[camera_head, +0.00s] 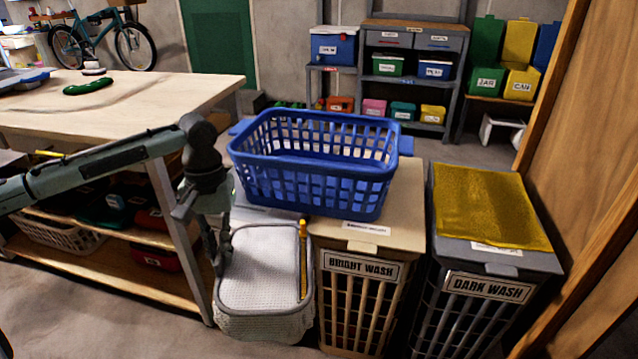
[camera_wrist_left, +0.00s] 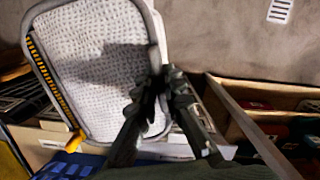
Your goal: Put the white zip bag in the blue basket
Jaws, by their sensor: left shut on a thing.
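The white zip bag (camera_head: 262,268) is a boxy white mesh bag with a grey rim and a yellow zip along its right side. My left gripper (camera_head: 220,262) is shut on the bag's left edge. In the left wrist view the bag (camera_wrist_left: 95,65) fills the upper left, and the gripper's fingers (camera_wrist_left: 162,85) pinch its grey rim. The blue basket (camera_head: 310,180) is an open plastic basket behind and above the bag, resting on hamper lids. The bag is outside the basket, in front of it. My right gripper is not in view.
The bright wash hamper (camera_head: 358,290) and the dark wash hamper (camera_head: 470,300), with a yellow cloth (camera_head: 488,208) on its lid, stand to the right. A wooden workbench (camera_head: 130,95) is on the left. A wooden panel (camera_head: 590,150) bounds the right side.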

